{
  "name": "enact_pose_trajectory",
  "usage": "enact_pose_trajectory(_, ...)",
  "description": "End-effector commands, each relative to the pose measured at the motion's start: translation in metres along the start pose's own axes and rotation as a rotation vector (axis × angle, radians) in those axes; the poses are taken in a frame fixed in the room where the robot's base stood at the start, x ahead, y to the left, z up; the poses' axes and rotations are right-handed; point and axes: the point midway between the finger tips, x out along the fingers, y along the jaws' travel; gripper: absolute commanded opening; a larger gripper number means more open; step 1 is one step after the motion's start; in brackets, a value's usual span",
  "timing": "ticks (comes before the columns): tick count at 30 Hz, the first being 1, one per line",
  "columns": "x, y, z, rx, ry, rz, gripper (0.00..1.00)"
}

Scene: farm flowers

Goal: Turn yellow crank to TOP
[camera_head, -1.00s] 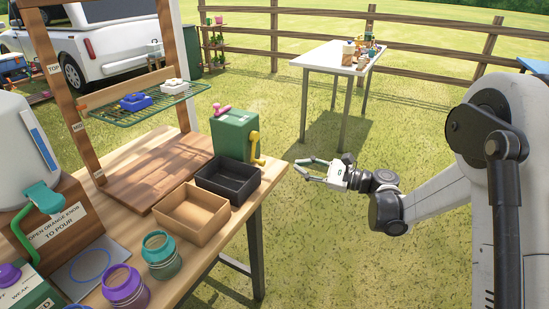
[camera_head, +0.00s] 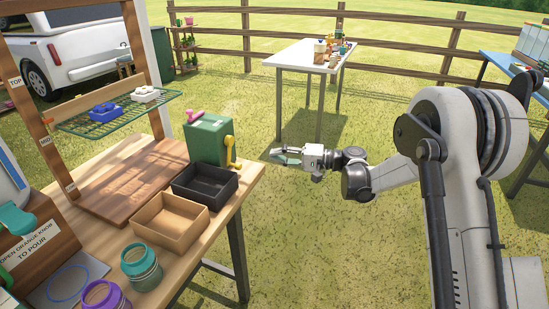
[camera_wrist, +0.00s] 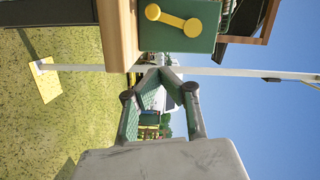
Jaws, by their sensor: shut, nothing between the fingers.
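The yellow crank (camera_head: 231,151) is on the right side of a green box (camera_head: 205,141) on the wooden table. Its arm hangs down from the pivot, with the handle knob at the lower end. The crank also shows in the sideways wrist view (camera_wrist: 172,21), on the green face of the box (camera_wrist: 205,42). My gripper (camera_head: 275,154) is shut and empty, to the right of the crank and clear of it, past the table edge. Its closed fingers (camera_wrist: 162,74) show in the wrist view. A label reading TOP (camera_head: 15,82) is on the wooden shelf frame.
A black tray (camera_head: 190,195) and a brown tray (camera_head: 150,232) stand in front of the green box. A green wire shelf (camera_head: 112,124) holds blue and white items. Teal (camera_head: 140,268) and purple jars are nearer. A white table (camera_head: 300,55) stands behind; grass between is clear.

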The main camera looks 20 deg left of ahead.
Motion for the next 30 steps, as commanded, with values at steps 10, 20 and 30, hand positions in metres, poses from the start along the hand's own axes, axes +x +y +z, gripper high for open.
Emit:
enact_pose_trajectory(10, 0.067, 0.001, 0.001, 0.001, -0.003, -0.001, 0.00)
enact_pose_trajectory(20, 0.082, 0.001, 0.033, 0.002, 0.000, 0.000, 0.00)
enact_pose_trajectory(30, 0.084, 0.000, 0.039, 0.002, 0.000, 0.000, 0.00)
